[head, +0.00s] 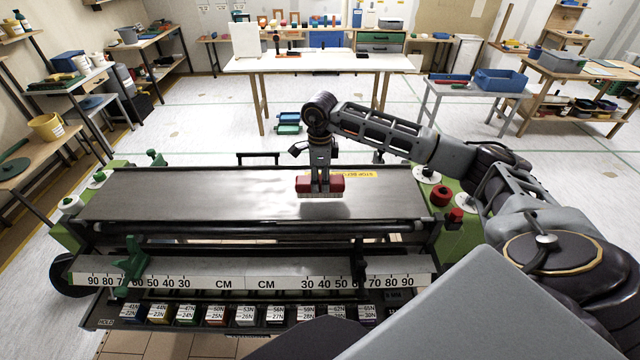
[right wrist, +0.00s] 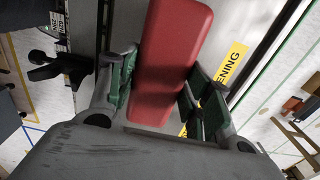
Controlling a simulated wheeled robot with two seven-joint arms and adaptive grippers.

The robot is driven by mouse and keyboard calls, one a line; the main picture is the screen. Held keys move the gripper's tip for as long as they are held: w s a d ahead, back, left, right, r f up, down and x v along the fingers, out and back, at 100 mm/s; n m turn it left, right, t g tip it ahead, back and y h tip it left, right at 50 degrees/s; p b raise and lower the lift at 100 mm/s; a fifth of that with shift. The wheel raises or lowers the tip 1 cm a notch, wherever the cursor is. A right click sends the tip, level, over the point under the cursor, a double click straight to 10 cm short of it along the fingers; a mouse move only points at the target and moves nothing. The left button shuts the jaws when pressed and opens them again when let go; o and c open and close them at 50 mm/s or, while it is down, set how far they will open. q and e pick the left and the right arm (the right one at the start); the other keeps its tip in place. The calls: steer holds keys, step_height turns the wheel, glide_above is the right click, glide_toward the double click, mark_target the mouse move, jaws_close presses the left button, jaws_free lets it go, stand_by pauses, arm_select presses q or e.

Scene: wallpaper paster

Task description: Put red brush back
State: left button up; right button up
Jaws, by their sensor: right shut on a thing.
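The red brush (head: 334,185) is a red block with pale bristles below it, over the grey bed of the pasting machine (head: 200,190), right of its middle. My right gripper (head: 322,184) points down and is shut on the red brush. In the right wrist view the brush (right wrist: 172,60) lies between the two finger pads of the gripper (right wrist: 160,92). A shadow lies on the bed just below the brush; I cannot tell whether the bristles touch the bed. My left gripper is not in view.
A scale bar with CM marks (head: 245,283) and a row of numbered bins (head: 245,315) run along the machine's front. A red knob (head: 441,195) sits at its right end. A white table (head: 310,64) stands behind. The bed's left side is clear.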

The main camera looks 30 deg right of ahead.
mark_target(320, 179)
step_height(320, 179, down, 2)
steer(key=shift+f, duration=0.2)
steer(key=shift+f, duration=0.35)
steer(key=o, duration=1)
steer(key=shift+o, duration=0.2)
steer(key=shift+r, duration=0.1)
